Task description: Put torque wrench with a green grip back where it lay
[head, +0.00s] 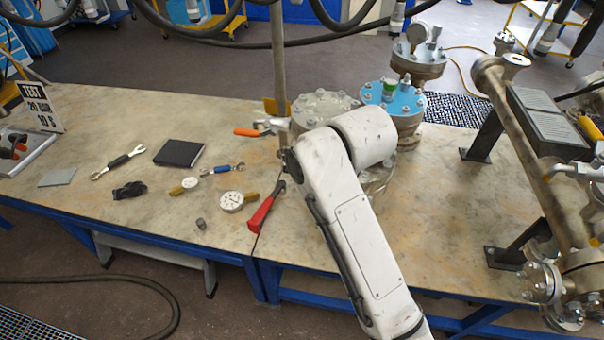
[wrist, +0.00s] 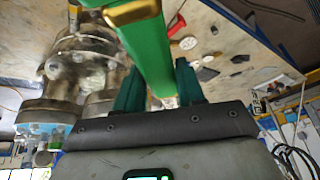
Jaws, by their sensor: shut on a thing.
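In the wrist view the green grip of the torque wrench (wrist: 146,40) runs from the top edge down between my fingers, with a gold band across it. My gripper (wrist: 158,76) is shut on this grip, one dark green finger on each side. The wrench's far end runs out of the picture, and its head cannot be made out. In the head view the gripper and wrench are not discernible; my own white arm covers the area in front of the vessels. The wrench appears held above the bench (head: 110,120).
Loose items lie left of my arm: a red-handled tool (head: 266,208), a gauge (head: 232,202), a blue-gripped tool (head: 222,169), a black-gripped wrench (head: 117,160) and a black book (head: 180,152). A blue-flanged vessel (head: 405,97) and a pipe (head: 535,150) stand to the right.

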